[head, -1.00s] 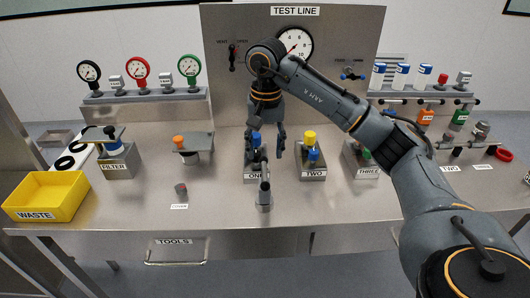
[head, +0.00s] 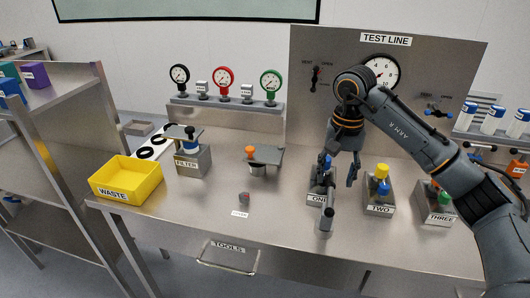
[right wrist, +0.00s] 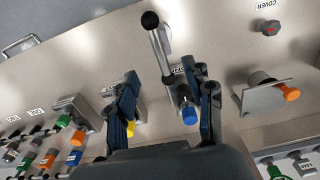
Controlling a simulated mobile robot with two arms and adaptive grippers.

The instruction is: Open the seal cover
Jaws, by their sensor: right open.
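A label reading COVER lies on the bench by a small dark button with a red top (head: 244,198); it also shows in the right wrist view (right wrist: 268,27). Behind it, a grey flat plate (head: 268,154) sits on a round body with an orange knob (head: 250,150). I cannot tell which part is the seal cover. My right gripper (head: 342,170) is open and empty above station ONE (head: 318,199). In the right wrist view its fingers (right wrist: 162,85) spread either side of a lever (right wrist: 160,45) and a blue knob (right wrist: 189,115); contact is unclear. My left gripper is not in view.
Stations TWO (head: 379,208) and THREE (head: 436,214) stand to the right. A yellow WASTE bin (head: 125,180) and the FILTER block (head: 193,163) are at left. A gauge shelf (head: 225,108) and the TEST LINE panel (head: 315,110) stand behind.

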